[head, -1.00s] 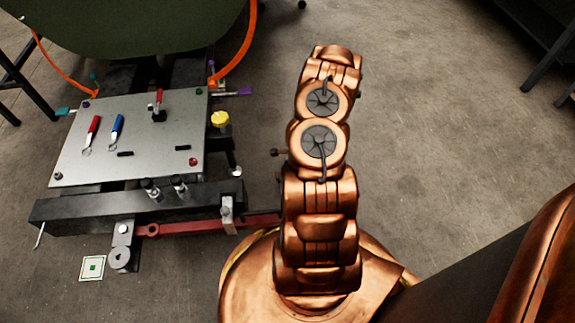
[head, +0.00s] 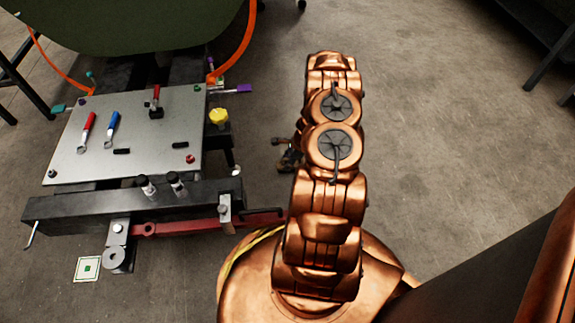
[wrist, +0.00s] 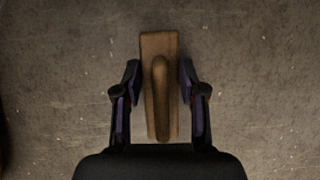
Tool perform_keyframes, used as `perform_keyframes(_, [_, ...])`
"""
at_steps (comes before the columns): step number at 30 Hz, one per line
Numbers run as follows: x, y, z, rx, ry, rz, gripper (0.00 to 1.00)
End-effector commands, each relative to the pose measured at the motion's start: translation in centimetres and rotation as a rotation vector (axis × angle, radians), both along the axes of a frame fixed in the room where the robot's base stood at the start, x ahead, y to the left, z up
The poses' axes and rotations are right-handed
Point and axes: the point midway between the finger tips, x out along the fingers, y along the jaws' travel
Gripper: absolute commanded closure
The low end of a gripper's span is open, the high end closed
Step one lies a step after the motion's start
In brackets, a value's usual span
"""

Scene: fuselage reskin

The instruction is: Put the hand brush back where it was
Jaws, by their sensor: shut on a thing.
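The hand brush (wrist: 160,45) is a brown wooden block with a rounded handle along its middle. In the wrist view it lies lengthwise between the fingers of my gripper (wrist: 160,72), which is shut on it. Bare concrete floor shows behind and around the brush. In the head view a dark part of my gripper (head: 288,154) shows just left of my copper arm. The brush itself cannot be made out there; the arm hides that area.
A low stand with a grey plate (head: 165,128) is at the left, carrying red and blue handled tools, black bars and knobs. A red bar (head: 190,227) reaches toward my base. A green curved panel (head: 130,20) hangs behind. Concrete floor (head: 440,130) is clear at right.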

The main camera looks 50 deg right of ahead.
Motion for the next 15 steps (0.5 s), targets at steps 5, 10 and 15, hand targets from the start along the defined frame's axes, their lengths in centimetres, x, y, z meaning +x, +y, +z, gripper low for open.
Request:
perform_keyframes(5, [0.03, -0.04, -1.34, -0.001, -0.001, 0.001, 1.0])
perform_keyframes(10, [0.04, -0.05, -1.19, -0.001, -0.001, 0.001, 1.0])
perform_keyframes(15, [0.05, -0.04, -1.41, 0.0, -0.002, 0.001, 0.55])
